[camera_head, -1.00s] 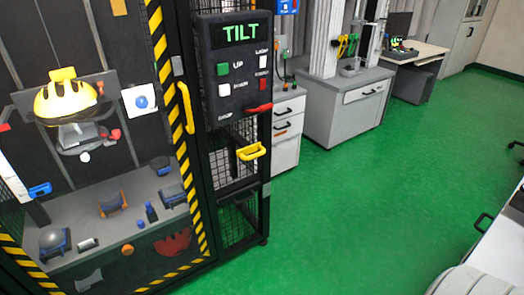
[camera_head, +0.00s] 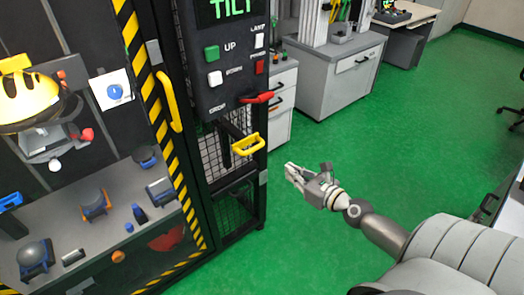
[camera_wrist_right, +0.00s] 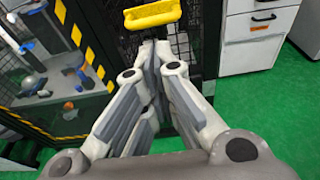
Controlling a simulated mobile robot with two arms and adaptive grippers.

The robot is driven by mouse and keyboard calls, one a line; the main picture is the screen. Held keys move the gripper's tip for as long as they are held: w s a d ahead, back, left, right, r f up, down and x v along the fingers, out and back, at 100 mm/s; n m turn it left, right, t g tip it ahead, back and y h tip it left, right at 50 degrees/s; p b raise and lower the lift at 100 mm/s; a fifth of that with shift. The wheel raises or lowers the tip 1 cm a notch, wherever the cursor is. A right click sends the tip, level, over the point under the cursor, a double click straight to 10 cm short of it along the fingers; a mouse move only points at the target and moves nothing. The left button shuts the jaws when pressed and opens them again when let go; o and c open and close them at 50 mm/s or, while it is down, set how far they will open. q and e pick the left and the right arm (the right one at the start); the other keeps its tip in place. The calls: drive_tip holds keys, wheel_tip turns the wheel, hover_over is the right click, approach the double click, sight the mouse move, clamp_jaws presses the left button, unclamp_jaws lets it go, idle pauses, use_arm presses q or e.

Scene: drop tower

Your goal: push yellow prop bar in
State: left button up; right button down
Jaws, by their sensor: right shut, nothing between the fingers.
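The yellow prop bar (camera_head: 247,145) is a U-shaped handle that sticks out from the front of the black tower frame, below the control panel. It also shows at the top of the right wrist view (camera_wrist_right: 152,16). My right gripper (camera_head: 290,170) is shut and empty. It is in front of the tower, to the right of and a little below the bar in the head view, apart from it. In the right wrist view its closed fingertips (camera_wrist_right: 152,50) point toward the mesh just below the bar. My left gripper is not in view.
The control panel (camera_head: 222,70) has green, white and red buttons and a red lever (camera_head: 257,98) just above the bar. A yellow door handle (camera_head: 169,101) is to the left. A white drawer cabinet (camera_head: 281,104) stands behind. The green floor (camera_head: 330,140) is clear.

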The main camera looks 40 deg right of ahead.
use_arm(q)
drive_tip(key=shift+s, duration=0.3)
use_arm(e)
drive_tip(key=x, duration=1.4)
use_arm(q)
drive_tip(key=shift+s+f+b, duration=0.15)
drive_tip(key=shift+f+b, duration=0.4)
use_arm(e)
drive_tip(key=r+x, duration=0.1)
drive_tip(key=x, duration=0.5)
drive_tip(key=shift+w+r, duration=0.3)
